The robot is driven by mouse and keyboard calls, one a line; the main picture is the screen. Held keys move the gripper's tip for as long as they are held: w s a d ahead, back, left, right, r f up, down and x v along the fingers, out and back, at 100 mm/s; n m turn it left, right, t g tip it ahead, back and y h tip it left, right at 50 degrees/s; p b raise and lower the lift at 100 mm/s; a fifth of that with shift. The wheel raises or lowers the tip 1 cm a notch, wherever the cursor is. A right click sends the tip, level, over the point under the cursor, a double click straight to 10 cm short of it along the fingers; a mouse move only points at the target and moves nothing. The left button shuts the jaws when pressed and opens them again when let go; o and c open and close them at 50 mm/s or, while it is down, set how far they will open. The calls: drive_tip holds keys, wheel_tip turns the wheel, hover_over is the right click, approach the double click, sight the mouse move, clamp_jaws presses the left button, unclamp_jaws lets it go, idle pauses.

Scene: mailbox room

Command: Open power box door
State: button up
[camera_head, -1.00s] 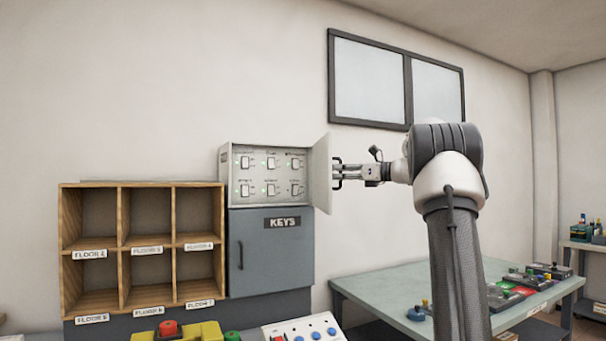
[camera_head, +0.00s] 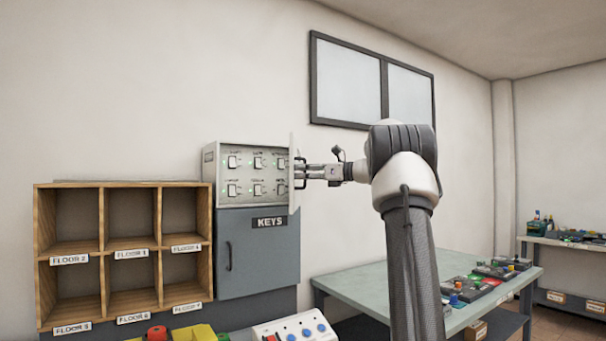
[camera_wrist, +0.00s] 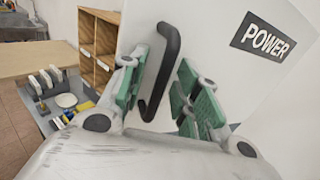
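The power box (camera_head: 243,175) sits on top of the grey keys cabinet, its front open and rows of switches in view. Its white door (camera_head: 293,170) is swung out from the box's right side, seen nearly edge-on in the head view. In the wrist view the door (camera_wrist: 225,75) carries a POWER label and a black bar handle (camera_wrist: 170,45). My gripper (camera_head: 312,174) is at the door's outer side. In the wrist view its green-padded fingers (camera_wrist: 160,88) are spread on either side of the handle; the left finger is close to it, and contact is unclear.
The grey KEYS cabinet (camera_head: 258,253) is shut below the box. A wooden pigeonhole shelf (camera_head: 104,250) stands to its left. A button panel (camera_head: 297,328) is at the bottom front. A table (camera_head: 365,285) with devices stands right, under my arm.

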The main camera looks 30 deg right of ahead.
drive_tip(key=s+d, duration=0.3)
drive_tip(key=d, duration=0.5)
drive_tip(key=shift+s, duration=0.25)
idle(0.4)
drive_tip(key=shift+d, duration=0.1)
